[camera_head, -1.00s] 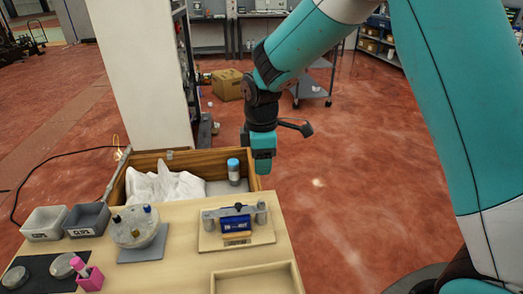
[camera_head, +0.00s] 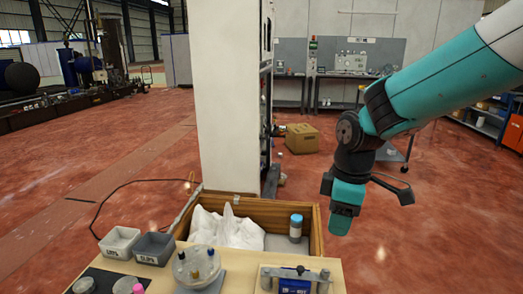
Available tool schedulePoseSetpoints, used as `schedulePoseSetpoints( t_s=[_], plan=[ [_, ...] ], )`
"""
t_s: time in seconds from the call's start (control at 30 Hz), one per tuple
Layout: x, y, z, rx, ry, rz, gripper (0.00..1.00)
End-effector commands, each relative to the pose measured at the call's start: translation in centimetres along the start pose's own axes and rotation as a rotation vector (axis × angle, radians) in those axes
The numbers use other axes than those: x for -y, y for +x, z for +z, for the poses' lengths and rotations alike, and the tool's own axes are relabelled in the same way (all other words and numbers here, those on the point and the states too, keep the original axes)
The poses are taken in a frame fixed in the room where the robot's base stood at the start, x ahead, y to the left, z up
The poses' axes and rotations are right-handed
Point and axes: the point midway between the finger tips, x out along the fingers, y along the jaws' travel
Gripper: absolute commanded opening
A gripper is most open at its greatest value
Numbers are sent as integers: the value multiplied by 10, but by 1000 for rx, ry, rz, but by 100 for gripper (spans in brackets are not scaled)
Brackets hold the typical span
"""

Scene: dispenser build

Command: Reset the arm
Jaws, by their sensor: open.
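My arm reaches in from the upper right, and its end with my gripper (camera_head: 341,222) hangs pointing down. It is to the right of the wooden drawer box and above the red floor. The gripper holds nothing that I can see; its fingers are small and hard to make out at this angle. The wooden drawer box (camera_head: 317,232) holds a white cloth (camera_head: 225,228) and a blue-capped bottle (camera_head: 296,229), which stands upright in its right part. The gripper is apart from the box and the bottle.
A white column (camera_head: 225,100) stands behind the box. A cardboard box (camera_head: 301,139) lies on the floor beyond.

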Motion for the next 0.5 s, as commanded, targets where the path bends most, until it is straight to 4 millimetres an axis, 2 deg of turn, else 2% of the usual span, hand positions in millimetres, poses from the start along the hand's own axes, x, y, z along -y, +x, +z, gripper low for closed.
schedulePoseSetpoints(
  t_s=[0.03, 0.1, 0.3, 0.4, 0.5],
  plan=[
    [22, -14, 4, -32, 51, -4, 49],
    [55, -30, 10, -75, 144, -23, 49],
    [146, -54, 30, -175, 387, -106, 49],
    [179, -58, 39, -202, 475, -146, 49],
    [201, -59, 45, -217, 535, -175, 49]
  ],
)
